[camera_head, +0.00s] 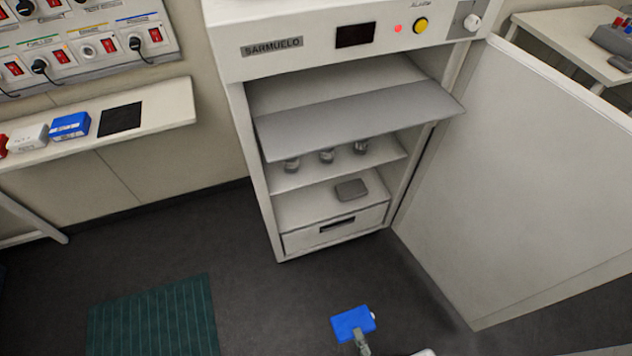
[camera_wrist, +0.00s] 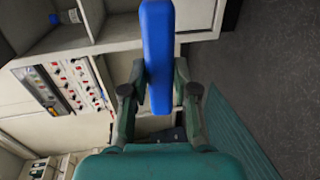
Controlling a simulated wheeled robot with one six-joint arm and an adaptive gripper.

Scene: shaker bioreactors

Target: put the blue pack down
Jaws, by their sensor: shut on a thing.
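A blue pack (camera_head: 352,322) shows low in the head view, in front of the open cabinet and above the dark floor. My gripper (camera_head: 359,339) is shut on it from below in that picture. In the wrist view the blue pack (camera_wrist: 157,55) stands between the two fingers of my gripper (camera_wrist: 159,90), which press on its sides. Another blue pack (camera_head: 70,126) lies on the wall shelf at the left, beside a white pack (camera_head: 28,137). The pack in my gripper touches nothing else that I can see.
The cabinet (camera_head: 271,47) stands open, its door (camera_head: 520,170) swung out right. Its shelves hold several small vessels and a grey box (camera_head: 351,190). A black square (camera_head: 120,119) lies on the wall shelf (camera_head: 165,108), right of the packs. A green mat (camera_head: 152,318) lies on the floor.

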